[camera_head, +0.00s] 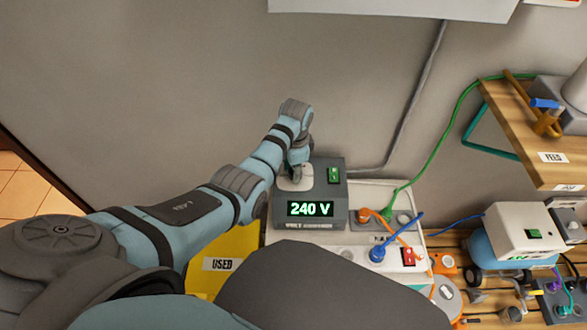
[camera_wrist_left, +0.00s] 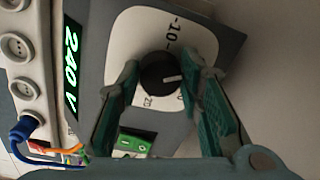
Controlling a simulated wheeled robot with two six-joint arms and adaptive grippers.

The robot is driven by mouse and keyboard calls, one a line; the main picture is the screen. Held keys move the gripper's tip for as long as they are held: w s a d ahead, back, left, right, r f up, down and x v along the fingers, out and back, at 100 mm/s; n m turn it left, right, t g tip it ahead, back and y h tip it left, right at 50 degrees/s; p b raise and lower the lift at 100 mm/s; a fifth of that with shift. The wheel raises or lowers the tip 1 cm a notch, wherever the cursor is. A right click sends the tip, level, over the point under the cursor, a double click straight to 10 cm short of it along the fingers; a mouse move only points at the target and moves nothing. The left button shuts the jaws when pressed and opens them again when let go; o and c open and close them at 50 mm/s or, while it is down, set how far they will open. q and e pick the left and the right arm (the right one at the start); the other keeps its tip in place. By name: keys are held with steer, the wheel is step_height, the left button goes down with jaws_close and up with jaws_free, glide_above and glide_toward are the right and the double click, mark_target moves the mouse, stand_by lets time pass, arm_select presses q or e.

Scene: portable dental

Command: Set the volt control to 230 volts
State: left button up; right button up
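The volt control is a dark grey box (camera_head: 335,221) whose lit display (camera_head: 310,209) reads 240 V. The display also shows sideways in the left wrist view (camera_wrist_left: 71,65). A round black knob (camera_wrist_left: 160,74) with a white pointer line sits on a white dial plate (camera_wrist_left: 130,50) with printed marks. The pointer line points right in that view. My left gripper (camera_head: 296,173) is over the dial, hiding the knob in the head view. In the wrist view its green-padded fingers (camera_wrist_left: 163,76) are spread on either side of the knob, with slight gaps visible. My right gripper is not seen.
A green switch (camera_head: 334,175) sits on the box beside the dial. A yellow bin (camera_head: 208,283) marked USED stands below left. A wooden shelf (camera_head: 535,150) juts out at right.

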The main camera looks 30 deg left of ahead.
arm_select(q)
steer(key=c, duration=0.4)
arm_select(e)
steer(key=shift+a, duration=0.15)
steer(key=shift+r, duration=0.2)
arm_select(q)
steer(key=shift+s+d+n+p, duration=0.1)
steer(key=shift+d+n+p, duration=0.05)
steer(key=shift+n+p, duration=0.95)
steer(key=n, duration=0.6)
steer(key=shift+n+g, duration=0.3)
steer(key=shift+d+n, duration=0.1)
steer(key=shift+n, duration=1.6)
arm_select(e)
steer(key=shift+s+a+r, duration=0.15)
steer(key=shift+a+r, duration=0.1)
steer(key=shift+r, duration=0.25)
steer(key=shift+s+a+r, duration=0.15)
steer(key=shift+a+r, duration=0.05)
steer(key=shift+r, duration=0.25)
